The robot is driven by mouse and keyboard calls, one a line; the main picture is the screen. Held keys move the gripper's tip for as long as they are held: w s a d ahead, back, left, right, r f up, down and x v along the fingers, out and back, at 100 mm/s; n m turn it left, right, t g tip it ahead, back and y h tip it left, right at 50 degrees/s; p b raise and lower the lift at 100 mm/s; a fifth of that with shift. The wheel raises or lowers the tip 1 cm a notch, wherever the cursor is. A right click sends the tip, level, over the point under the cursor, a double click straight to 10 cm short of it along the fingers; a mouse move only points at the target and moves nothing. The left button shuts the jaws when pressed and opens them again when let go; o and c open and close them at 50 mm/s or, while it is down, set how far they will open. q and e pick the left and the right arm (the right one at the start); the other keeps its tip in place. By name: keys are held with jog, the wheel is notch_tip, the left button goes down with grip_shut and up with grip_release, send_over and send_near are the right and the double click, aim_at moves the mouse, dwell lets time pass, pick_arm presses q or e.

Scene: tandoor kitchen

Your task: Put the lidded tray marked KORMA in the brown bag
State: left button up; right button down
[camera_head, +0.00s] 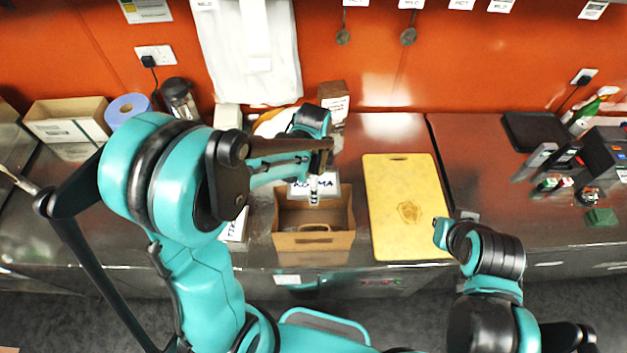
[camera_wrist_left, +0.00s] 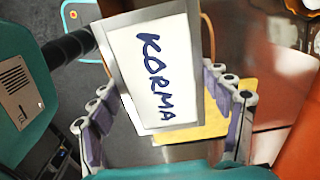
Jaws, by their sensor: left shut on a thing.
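The lidded tray marked KORMA (camera_head: 328,190) has a white label with dark blue handwriting and a grey rim. It is held above the back part of the open brown bag (camera_head: 314,240), partly hidden by my left gripper (camera_head: 315,185). In the left wrist view the tray (camera_wrist_left: 155,75) fills the middle, between the fingers of my left gripper (camera_wrist_left: 168,100), which is shut on it. The bag stands upright at the counter's front, its front wall and handle facing me. My right gripper (camera_head: 445,232) is near the counter's front edge, away from the tray; its fingers are unclear.
A yellow cutting board (camera_head: 405,205) lies just right of the bag. Another white-labelled item (camera_head: 236,228) sits left of the bag, partly behind my arm. A cardboard box (camera_head: 65,120) and blue roll (camera_head: 127,110) stand at the back left. The counter right of the board is partly clear.

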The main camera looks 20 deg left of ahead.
pick_arm(q)
notch_tip(320, 180, down, 2)
jog(key=shift+s+f+b, duration=0.1)
jog(key=shift+s+b, duration=0.05)
jog(key=shift+b, duration=0.45)
notch_tip(320, 180, down, 20)
jog(key=b, duration=1.8)
jog(key=shift+f, duration=0.1)
jog(key=o, duration=1.5)
jog(key=shift+o, duration=0.2)
notch_tip(320, 180, up, 20)
jog(key=p, duration=1.4)
jog(key=shift+p, duration=0.4)
jog(key=shift+s, duration=0.1)
